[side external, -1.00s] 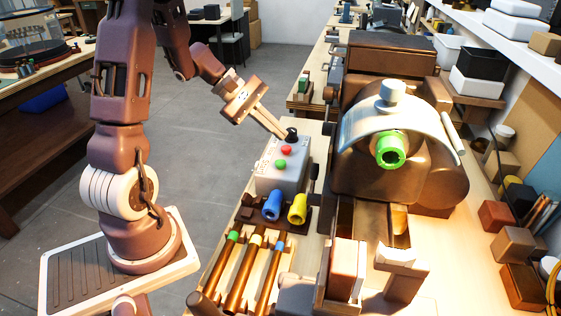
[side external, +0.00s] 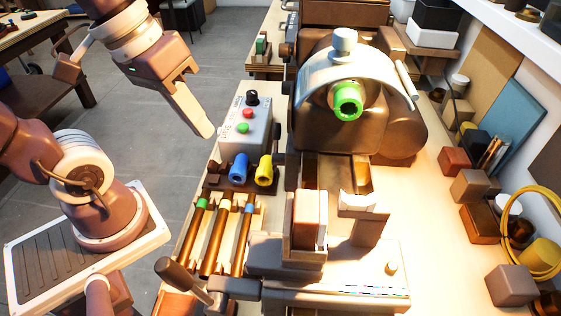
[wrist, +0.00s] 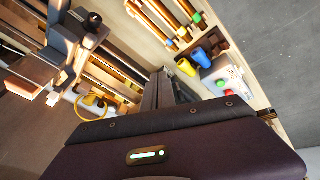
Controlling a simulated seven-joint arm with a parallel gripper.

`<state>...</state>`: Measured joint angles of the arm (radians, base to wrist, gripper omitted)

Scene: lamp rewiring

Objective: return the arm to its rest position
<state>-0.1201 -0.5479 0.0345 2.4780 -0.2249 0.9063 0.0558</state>
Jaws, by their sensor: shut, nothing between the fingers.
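My gripper (side external: 203,130) is at the upper left of the side view, pointing down and to the right. Its fingers are together and hold nothing. In the picture it lies just left of the grey control box (side external: 246,128), apart from the box's black knob (side external: 252,97). The box also has a red button (side external: 247,113) and a green button (side external: 243,127). In the wrist view, the box (wrist: 228,72) shows at the right, beyond the dark gripper body.
A lathe-like machine with a green ring (side external: 348,101) stands right of the box. Blue (side external: 238,168) and yellow (side external: 264,170) sleeves and several banded rods (side external: 221,235) lie in front. A lever (side external: 178,275) sticks up at the front. Open floor (side external: 130,130) lies left.

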